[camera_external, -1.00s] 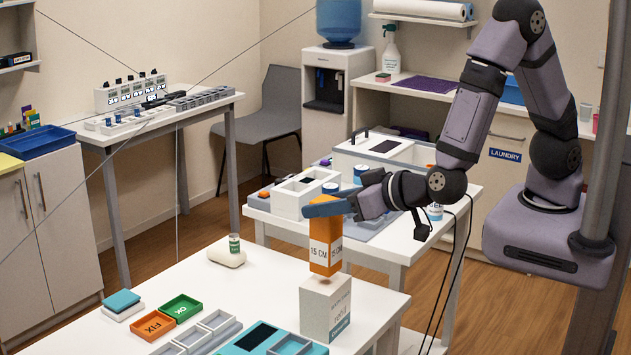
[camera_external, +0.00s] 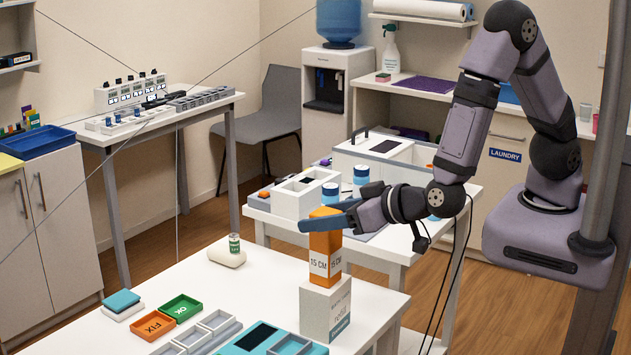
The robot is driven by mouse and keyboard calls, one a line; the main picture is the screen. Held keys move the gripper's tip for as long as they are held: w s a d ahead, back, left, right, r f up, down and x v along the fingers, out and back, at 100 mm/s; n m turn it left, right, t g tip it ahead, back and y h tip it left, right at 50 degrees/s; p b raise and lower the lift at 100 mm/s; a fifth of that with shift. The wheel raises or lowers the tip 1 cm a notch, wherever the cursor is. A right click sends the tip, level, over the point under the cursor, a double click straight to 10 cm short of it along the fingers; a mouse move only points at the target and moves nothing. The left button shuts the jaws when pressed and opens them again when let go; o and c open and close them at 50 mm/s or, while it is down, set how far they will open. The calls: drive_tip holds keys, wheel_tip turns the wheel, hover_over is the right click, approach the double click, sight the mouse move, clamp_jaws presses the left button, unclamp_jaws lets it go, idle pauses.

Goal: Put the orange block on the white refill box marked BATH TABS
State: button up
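The orange block (camera_external: 325,262), marked 15 CM, stands upright on top of the white refill box (camera_external: 324,312) in the external view. Its lower end appears to touch the box top. The box stands near the right edge of the front white table; part of its lettering reads "refill". My gripper (camera_external: 328,219) is at the block's upper end, with its blue near finger crossing in front of the block. The block's top shows above that finger. The far finger is hidden, so I cannot tell whether the fingers grip the block or stand slightly apart from it.
An orange FIX tray (camera_external: 153,326) and a green OK tray (camera_external: 181,308) lie left on the front table. A teal holder (camera_external: 240,343) lies left of the box.

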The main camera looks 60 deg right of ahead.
drive_tip(key=shift+r, duration=0.25)
drive_tip(key=shift+s, duration=0.3)
drive_tip(key=v, duration=1.1)
drive_tip(key=shift+s+b, duration=0.15)
drive_tip(key=shift+b, duration=0.25)
drive_tip(key=shift+r, duration=0.1)
